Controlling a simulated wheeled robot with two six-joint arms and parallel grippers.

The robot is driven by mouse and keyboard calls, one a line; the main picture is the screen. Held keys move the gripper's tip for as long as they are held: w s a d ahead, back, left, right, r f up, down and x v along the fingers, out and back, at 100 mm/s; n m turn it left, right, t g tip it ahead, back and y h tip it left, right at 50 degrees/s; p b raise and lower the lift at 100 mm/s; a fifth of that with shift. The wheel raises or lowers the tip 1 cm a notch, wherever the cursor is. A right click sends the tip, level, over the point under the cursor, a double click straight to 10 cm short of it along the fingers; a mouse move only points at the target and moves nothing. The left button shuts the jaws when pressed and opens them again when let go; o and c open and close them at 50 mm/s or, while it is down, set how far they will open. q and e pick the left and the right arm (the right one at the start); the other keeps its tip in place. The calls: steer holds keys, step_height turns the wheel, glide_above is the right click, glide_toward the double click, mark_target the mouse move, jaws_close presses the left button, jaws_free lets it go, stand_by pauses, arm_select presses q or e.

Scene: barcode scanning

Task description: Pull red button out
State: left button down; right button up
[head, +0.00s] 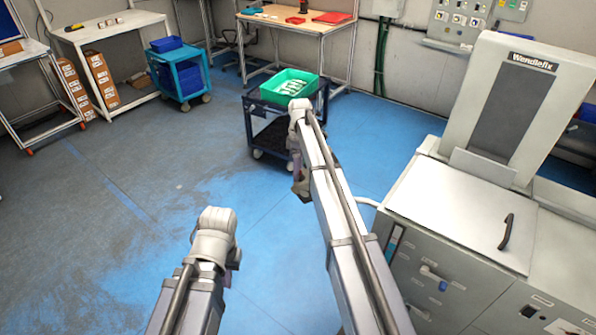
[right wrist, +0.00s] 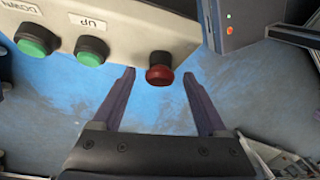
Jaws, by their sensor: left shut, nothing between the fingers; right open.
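The red button (right wrist: 160,74) is a round mushroom knob on a short dark stem at the edge of a pale control box (right wrist: 125,22) in the right wrist view. My right gripper (right wrist: 158,76) is open, with one finger on each side of the button in the picture. Both fingers look apart from it; the depth between them is hard to judge. In the head view my right gripper (head: 300,182) hangs beneath its wrist, and I cannot make out the button there. My left gripper (head: 232,273) is shut and empty, mostly hidden behind its own wrist.
Green buttons (right wrist: 90,50), one below the label UP, sit left of the red one on the same box. In the head view, a dark cart (head: 262,118) carries a green crate (head: 268,86). A grey Wendlefix machine (head: 405,195) stands right. Blue floor left is open.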

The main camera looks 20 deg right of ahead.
steer(key=shift+c, duration=0.3)
jaws_close()
stand_by(1.0)
